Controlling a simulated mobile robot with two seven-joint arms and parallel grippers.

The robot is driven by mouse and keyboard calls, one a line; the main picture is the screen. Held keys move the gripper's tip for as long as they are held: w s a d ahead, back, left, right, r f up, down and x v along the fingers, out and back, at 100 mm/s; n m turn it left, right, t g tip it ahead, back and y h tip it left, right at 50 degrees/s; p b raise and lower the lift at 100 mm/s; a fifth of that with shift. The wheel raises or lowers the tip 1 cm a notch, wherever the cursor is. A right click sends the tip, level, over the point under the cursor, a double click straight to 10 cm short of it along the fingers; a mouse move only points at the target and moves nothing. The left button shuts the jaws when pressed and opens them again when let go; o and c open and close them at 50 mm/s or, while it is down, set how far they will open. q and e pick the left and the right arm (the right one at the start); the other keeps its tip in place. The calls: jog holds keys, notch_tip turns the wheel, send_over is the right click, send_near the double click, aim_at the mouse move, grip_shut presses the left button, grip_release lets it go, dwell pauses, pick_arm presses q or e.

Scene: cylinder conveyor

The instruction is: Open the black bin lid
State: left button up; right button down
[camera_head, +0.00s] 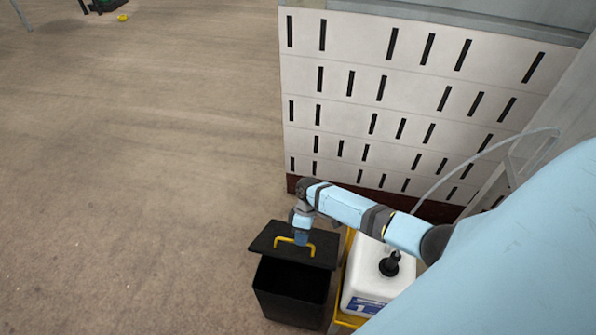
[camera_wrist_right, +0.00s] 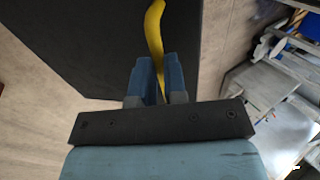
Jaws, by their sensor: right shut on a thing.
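The black bin (camera_head: 291,292) stands on the floor at the lower middle of the head view, its dark inside showing. Its black lid (camera_head: 322,254) is raised off the front of the opening and tilted back. A yellow handle (camera_head: 278,241) is on the lid. My right gripper (camera_head: 301,238) reaches down to the handle. In the right wrist view, the blue fingers of the right gripper (camera_wrist_right: 159,82) are shut on the yellow handle (camera_wrist_right: 154,28), with the black lid (camera_wrist_right: 80,40) filling the upper left. My left gripper is not in view.
A white container (camera_head: 366,275) with a black cap sits in a yellow holder (camera_head: 342,322) right beside the bin. A pale slotted panel (camera_head: 390,100) stands behind.

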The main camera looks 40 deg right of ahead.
jog(key=w+d+r+b, duration=0.4)
jog(key=w+d+b, duration=0.1)
jog(key=w+d, duration=0.5)
jog(key=shift+w+d, duration=0.25)
jog(key=shift+d, duration=0.9)
jog(key=shift+r, duration=0.1)
jog(key=c, duration=1.4)
grip_release()
jog(key=shift+w+g+y, duration=0.1)
jog(key=shift+g+y, duration=0.2)
jog(key=shift+o, duration=1.2)
jog(key=shift+w+f, duration=0.3)
jog(key=shift+f, duration=0.05)
jog(key=b+v, duration=0.1)
jog(key=v, duration=1.3)
